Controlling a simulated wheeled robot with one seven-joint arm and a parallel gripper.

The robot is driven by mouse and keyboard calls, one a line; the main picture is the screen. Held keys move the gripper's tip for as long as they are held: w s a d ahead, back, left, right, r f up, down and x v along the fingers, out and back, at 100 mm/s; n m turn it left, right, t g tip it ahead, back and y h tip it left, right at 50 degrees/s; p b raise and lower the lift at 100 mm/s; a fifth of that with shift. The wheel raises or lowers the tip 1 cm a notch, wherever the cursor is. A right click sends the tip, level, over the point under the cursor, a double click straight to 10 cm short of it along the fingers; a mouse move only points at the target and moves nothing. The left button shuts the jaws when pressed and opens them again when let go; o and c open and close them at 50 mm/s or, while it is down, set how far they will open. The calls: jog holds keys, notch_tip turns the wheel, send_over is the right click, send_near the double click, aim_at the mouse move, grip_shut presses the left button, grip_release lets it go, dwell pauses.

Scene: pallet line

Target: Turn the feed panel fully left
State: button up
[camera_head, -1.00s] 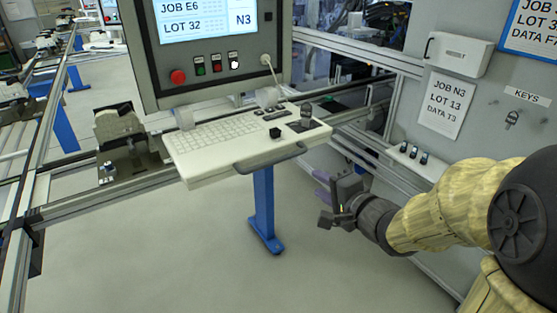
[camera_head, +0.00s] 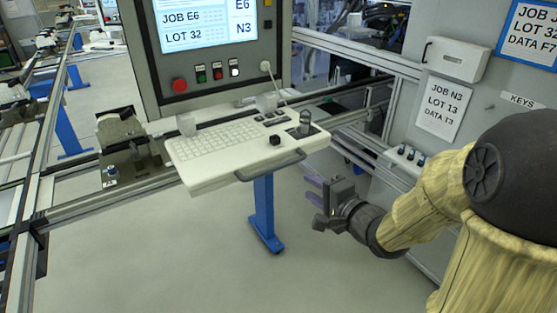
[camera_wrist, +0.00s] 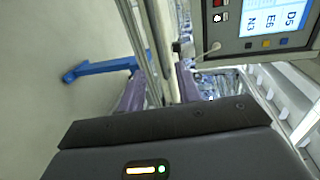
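The feed panel (camera_head: 215,96) is a grey console with a lit screen, a row of buttons and a keyboard shelf (camera_head: 190,178) below it. A dark bar handle (camera_head: 272,166) runs along the shelf's front edge. The panel also shows sideways at the upper right of the wrist view (camera_wrist: 228,40). My gripper (camera_head: 312,190) is right of and below the shelf, apart from the handle. In the wrist view its two purple fingers (camera_wrist: 160,88) are spread with nothing held between them.
A blue post (camera_head: 263,212) stands beneath the shelf. Metal rails (camera_head: 110,195) run to the left. A grey wall cabinet (camera_head: 466,100) with a job sheet (camera_head: 441,108) and small switches (camera_head: 411,153) is at the right. The floor in front is clear.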

aim_at(280, 168)
jog(key=shift+w+a+r+p, duration=0.1)
jog(key=shift+w+r+p, duration=0.1)
jog(key=shift+p, duration=0.6)
jog(key=shift+w+a+f+p, duration=0.15)
jog(key=shift+w+f+p, duration=0.1)
jog(key=shift+p, duration=0.95)
jog(key=shift+w+a+p, duration=0.1)
jog(key=shift+w+p, duration=0.05)
jog(key=shift+p, duration=0.7)
jog(key=p+x, duration=0.1)
jog(key=x, duration=0.4)
jog(key=p+x, duration=0.1)
jog(key=x, duration=0.3)
jog(key=p+x, duration=0.1)
jog(key=x, duration=0.4)
jog(key=shift+w+a+f+p, duration=0.1)
jog(key=shift+w+f+p, duration=0.15)
jog(key=shift+f+p, duration=0.15)
grip_shut()
